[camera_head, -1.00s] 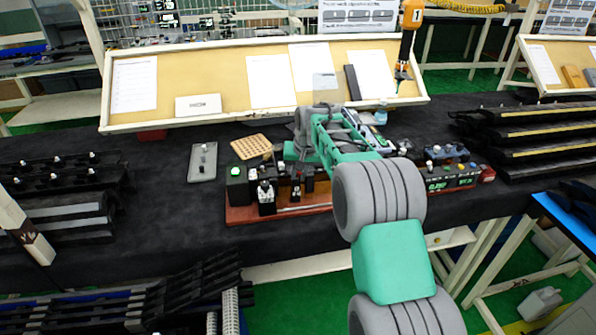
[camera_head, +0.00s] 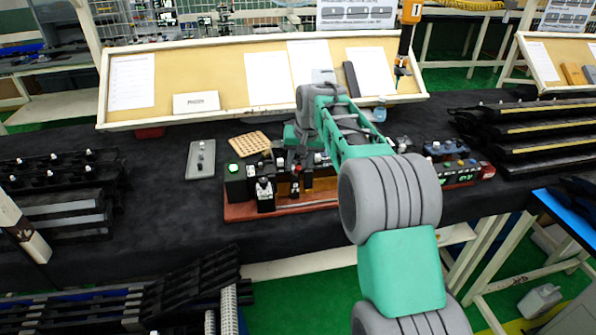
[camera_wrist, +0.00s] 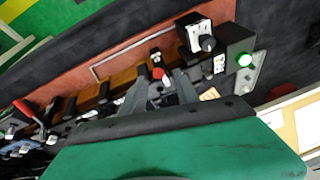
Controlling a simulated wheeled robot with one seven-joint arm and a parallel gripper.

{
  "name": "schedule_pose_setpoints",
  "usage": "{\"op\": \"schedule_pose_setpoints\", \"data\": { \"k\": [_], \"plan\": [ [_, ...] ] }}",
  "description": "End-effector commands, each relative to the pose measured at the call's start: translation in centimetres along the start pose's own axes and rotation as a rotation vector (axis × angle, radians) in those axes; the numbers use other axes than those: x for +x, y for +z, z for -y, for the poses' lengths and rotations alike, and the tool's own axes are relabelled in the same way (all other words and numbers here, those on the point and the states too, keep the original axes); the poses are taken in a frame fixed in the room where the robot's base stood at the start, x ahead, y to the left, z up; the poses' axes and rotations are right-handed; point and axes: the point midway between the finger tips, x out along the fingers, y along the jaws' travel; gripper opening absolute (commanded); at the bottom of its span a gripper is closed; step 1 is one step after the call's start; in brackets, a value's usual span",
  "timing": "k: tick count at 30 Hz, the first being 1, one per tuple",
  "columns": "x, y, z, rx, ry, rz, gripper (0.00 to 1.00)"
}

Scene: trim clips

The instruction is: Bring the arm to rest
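My arm (camera_head: 398,195), grey and green, reaches from the lower right over the bench.
A black box with a lit green button (camera_head: 235,180) stands at the board's left end. A tan perforated pad (camera_head: 249,144) and a grey plate (camera_head: 200,160) lie near it. A slanted notice board (camera_head: 225,65) stands behind. Black racks (camera_head: 530,125) flank the right. Dark cloth is clear at left-centre.

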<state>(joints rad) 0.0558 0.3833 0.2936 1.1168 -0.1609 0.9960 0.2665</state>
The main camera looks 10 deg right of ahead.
Motion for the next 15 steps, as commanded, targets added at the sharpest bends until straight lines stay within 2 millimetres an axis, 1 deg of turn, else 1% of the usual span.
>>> {"op": "schedule_pose_setpoints", "data": {
  "k": [3,6,15],
  "plan": [
    [-1.8,0.0,-0.1,0.001,0.000,-0.002,0.37],
    [-2.7,0.0,-0.1,0.001,0.000,0.000,0.37],
    [-3.1,0.1,0.0,0.000,0.001,0.000,0.37]
  ]
}}
